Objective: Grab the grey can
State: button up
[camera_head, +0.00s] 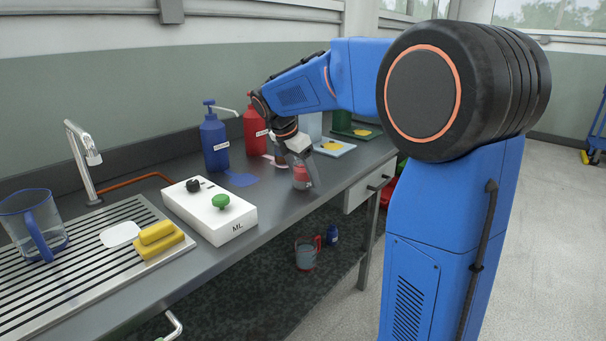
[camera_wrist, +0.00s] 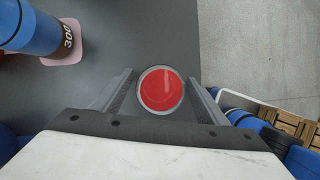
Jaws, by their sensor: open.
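A small round can (camera_wrist: 161,89) with a red top and a thin grey rim stands between the two fingers in the wrist view. Its side is hidden there from above. In the head view a small can (camera_head: 301,177) with a reddish band shows between my fingers on the counter. My gripper (camera_wrist: 161,88) is open, with one finger on each side of the can. I cannot tell whether either finger touches it. My gripper (camera_head: 303,168) also shows in the head view, pointing down over the counter near its front edge.
On the counter (camera_head: 290,206) are a blue pump bottle (camera_head: 214,142), a red bottle (camera_head: 255,128) and a white box with knobs (camera_head: 208,209). The counter edge lies close right.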

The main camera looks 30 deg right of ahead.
jog(key=c, duration=1.3)
jog(key=shift+o, duration=0.2)
jog(key=shift+r, duration=0.1)
